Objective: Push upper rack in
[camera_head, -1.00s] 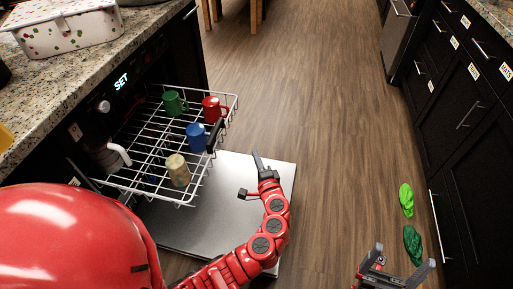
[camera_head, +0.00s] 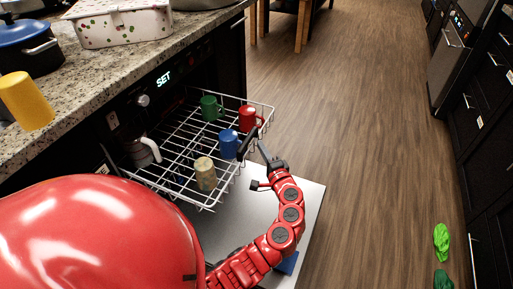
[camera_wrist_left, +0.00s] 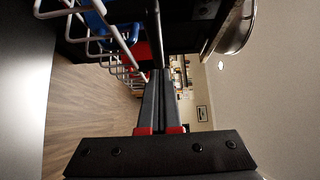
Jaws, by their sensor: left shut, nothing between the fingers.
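The upper rack (camera_head: 181,171) of the dishwasher is a white wire basket, pulled out above the open silver door (camera_head: 305,205). It holds a green mug (camera_head: 210,108), a red mug (camera_head: 249,118), a blue mug (camera_head: 228,145) and a tan mug (camera_head: 205,175). In the left wrist view the shut fingers (camera_wrist_left: 160,88) point along the rack wires (camera_wrist_left: 110,35). My right gripper is out of view.
The granite counter (camera_head: 100,90) above holds a yellow cup (camera_head: 27,101), a blue-lidded pot (camera_head: 28,48) and a patterned box (camera_head: 118,24). Green items (camera_head: 442,243) lie on the open wooden floor (camera_head: 370,130).

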